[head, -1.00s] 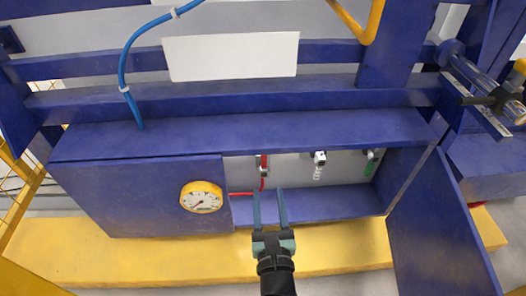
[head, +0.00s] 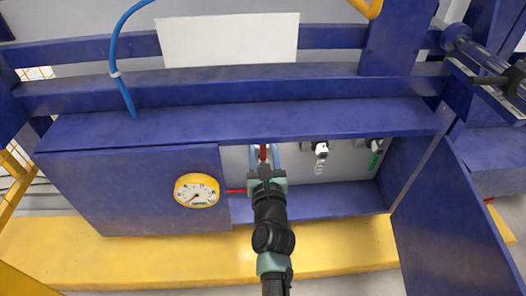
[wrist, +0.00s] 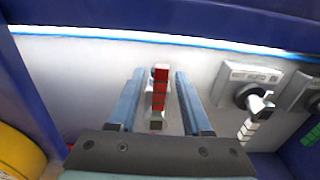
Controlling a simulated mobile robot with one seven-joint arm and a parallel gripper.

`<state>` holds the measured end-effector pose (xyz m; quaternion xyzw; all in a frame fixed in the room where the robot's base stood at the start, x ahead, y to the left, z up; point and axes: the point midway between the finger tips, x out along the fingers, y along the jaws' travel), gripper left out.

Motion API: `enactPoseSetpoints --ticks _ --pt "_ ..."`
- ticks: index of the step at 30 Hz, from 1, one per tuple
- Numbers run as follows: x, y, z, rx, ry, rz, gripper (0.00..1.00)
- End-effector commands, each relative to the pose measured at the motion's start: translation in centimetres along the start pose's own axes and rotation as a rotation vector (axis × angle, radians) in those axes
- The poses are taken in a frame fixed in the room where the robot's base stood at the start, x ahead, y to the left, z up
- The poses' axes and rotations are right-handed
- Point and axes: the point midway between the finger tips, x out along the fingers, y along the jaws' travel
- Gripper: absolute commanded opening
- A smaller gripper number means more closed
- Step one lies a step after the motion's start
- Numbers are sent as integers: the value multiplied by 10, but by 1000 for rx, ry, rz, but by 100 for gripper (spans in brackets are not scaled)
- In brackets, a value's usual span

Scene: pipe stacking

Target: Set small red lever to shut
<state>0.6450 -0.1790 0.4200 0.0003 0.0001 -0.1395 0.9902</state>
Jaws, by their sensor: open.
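The small red lever (wrist: 160,88) is mounted on the pale back panel inside the blue cabinet. In the wrist view it points up and down, with a pale metal part at its base. It also shows in the head view (head: 263,153), partly hidden by my gripper. My gripper (wrist: 160,73) is open, with one blue-grey finger on each side of the lever and a visible gap on both sides. In the head view my gripper (head: 265,152) reaches into the cabinet opening. Whether the fingertips reach past the lever is hard to tell.
A valve with a white handle (wrist: 258,103) sits right of the lever, with a green-marked one (head: 374,160) farther right. A yellow-rimmed gauge (head: 197,190) is on the cabinet front at left. The open blue door (head: 455,215) stands at right; the cabinet's top edge overhangs the panel.

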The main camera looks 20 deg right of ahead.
Motion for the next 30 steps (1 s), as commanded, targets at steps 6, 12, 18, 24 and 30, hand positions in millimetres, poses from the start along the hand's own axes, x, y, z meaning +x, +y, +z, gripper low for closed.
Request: enactPoseSetpoints --ticks 6,12,18,24,30 --pt "0 0 0 0 0 0 49" --pt "0 0 0 0 0 0 16" --pt "0 0 0 -1 0 0 0" --pt "0 0 0 -1 0 0 0" --pt "0 0 0 0 0 0 0"
